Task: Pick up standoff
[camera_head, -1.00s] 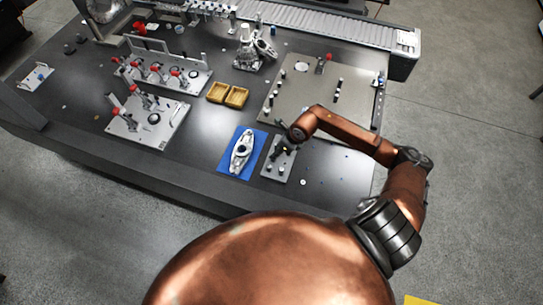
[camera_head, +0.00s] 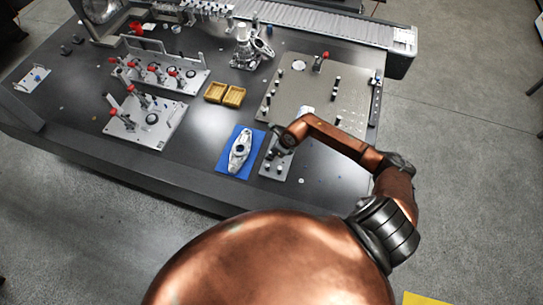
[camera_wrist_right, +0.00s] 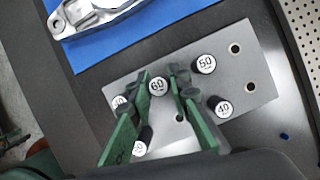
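Several dark cylindrical standoffs with white numbered tops stand on a grey plate (camera_wrist_right: 226,70) in the right wrist view. The standoff marked 60 (camera_wrist_right: 158,87) is between the two green fingers of my right gripper (camera_wrist_right: 161,78), which look open with a small gap on the right. The 50 standoff (camera_wrist_right: 204,65) and the 40 standoff (camera_wrist_right: 221,107) stand to the right of it. Two more (camera_wrist_right: 119,102) are partly hidden by the left finger. In the head view the plate (camera_head: 268,171) lies under my right gripper. My left gripper is out of view.
A blue mat (camera_head: 229,166) with a silver metal part (camera_head: 239,152) lies left of the plate. The table's front edge is close.

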